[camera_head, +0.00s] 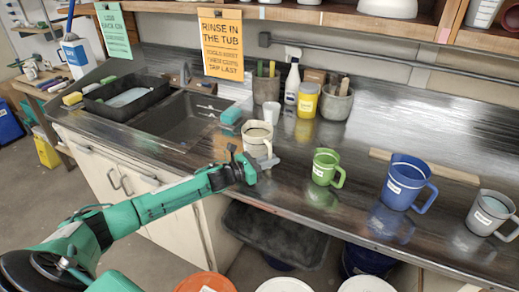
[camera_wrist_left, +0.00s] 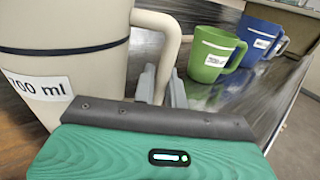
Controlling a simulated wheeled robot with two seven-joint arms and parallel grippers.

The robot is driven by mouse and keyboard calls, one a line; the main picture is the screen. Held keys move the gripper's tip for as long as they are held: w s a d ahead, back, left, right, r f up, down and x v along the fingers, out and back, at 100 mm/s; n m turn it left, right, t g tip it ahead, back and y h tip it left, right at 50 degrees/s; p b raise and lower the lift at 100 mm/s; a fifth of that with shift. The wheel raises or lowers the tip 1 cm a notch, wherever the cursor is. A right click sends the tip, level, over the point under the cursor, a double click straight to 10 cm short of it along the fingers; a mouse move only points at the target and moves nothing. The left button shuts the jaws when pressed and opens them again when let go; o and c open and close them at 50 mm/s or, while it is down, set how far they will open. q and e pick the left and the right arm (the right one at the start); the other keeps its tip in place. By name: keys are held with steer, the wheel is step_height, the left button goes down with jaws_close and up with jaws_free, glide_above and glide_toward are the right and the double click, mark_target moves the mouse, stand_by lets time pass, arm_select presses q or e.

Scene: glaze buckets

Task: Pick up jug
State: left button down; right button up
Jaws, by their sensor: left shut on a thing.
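A beige jug (camera_head: 256,136) stands upright at the counter's front, right of the sink. In the left wrist view the beige jug (camera_wrist_left: 70,60) fills the left side, with a label ending in "700 ml" and its handle at the right. My left gripper (camera_head: 261,165) is at the jug's handle side, and in the wrist view its grey fingers (camera_wrist_left: 163,88) are shut on the lower part of the handle. The jug's base is hidden behind the gripper in the wrist view. My right gripper is not in view.
A green jug (camera_head: 323,168), a blue jug (camera_head: 404,182) and a grey jug (camera_head: 490,212) stand to the right on the counter (camera_head: 445,150). A white cup (camera_head: 271,112), yellow tub (camera_head: 308,101) and spray bottle (camera_head: 292,84) stand behind. The sink (camera_head: 178,118) is left.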

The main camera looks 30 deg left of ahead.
arm_select(q)
steer(key=shift+r, duration=0.1)
stand_by(0.3)
steer(key=shift+w+r, duration=0.15)
steer(key=shift+r, duration=1.15)
step_height(320, 180, up, 12)
steer(key=shift+r+b, duration=0.1)
steer(key=shift+b, duration=0.3)
steer(key=shift+r+p, duration=0.35)
steer(key=shift+r, duration=2.2)
steer(key=shift+d, duration=0.1)
